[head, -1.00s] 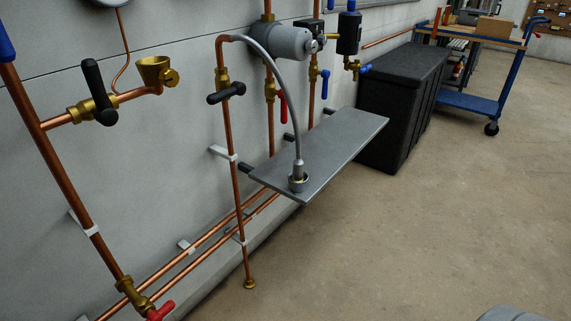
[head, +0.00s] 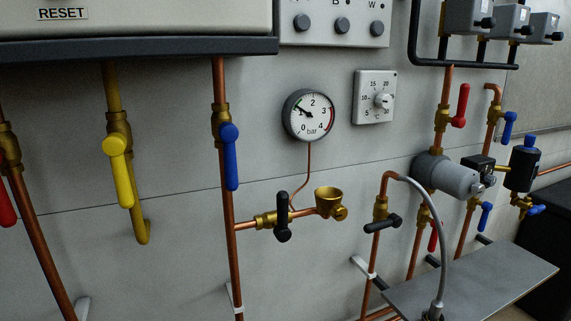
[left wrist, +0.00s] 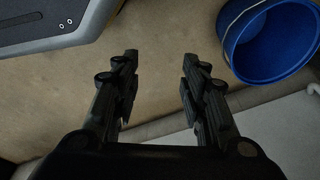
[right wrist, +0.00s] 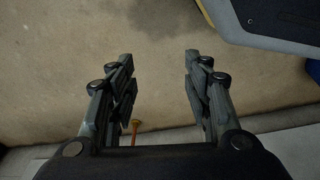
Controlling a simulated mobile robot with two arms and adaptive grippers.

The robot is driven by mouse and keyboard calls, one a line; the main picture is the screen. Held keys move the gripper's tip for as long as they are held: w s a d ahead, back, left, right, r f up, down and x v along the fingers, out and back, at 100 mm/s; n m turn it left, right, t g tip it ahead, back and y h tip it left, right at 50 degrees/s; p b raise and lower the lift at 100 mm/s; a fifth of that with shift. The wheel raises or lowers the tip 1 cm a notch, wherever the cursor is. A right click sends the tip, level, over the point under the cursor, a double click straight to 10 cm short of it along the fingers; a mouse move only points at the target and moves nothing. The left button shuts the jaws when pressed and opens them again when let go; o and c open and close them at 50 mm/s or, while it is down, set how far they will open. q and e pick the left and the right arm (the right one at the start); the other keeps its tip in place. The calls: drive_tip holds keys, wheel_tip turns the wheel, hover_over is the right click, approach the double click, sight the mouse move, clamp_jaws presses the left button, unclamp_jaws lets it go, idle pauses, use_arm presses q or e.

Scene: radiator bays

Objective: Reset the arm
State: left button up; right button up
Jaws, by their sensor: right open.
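My left gripper (left wrist: 158,85) shows in the left wrist view with its two dark fingers spread apart, nothing between them, above the floor. My right gripper (right wrist: 160,85) shows in the right wrist view with its fingers apart and empty, also above the floor. Neither gripper nor arm shows in the head view. The head view faces the wall with a round pressure gauge (head: 309,116), a thermostat dial (head: 374,97) and a boiler casing labelled RESET (head: 130,18).
A grey shelf (head: 490,283) juts from the wall, with a grey hose (head: 443,245) ending at it. Copper pipes (head: 230,260) carry a yellow-handled valve (head: 120,175) and a blue-handled one (head: 230,158). A blue bucket (left wrist: 265,45) stands beside my left gripper in the left wrist view.

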use_arm(q)
drive_tip(key=s+a+f+p, duration=0.1)
drive_tip(key=s+p, duration=0.3)
drive_tip(key=s, duration=0.4)
drive_tip(key=s+a+f+g+p, duration=0.1)
drive_tip(key=s+a+f+p, duration=0.1)
drive_tip(key=s+p, duration=0.3)
drive_tip(key=s, duration=0.2)
drive_tip(key=shift+s+f, duration=0.2)
drive_tip(key=shift+s, duration=0.15)
use_arm(e)
drive_tip(key=s+d+f, duration=0.1)
drive_tip(key=s, duration=0.7)
drive_tip(key=s+d+f+g, duration=0.1)
drive_tip(key=s+d+f, duration=0.1)
drive_tip(key=s, duration=0.5)
drive_tip(key=shift+s+f, duration=0.2)
drive_tip(key=shift+s, duration=0.2)
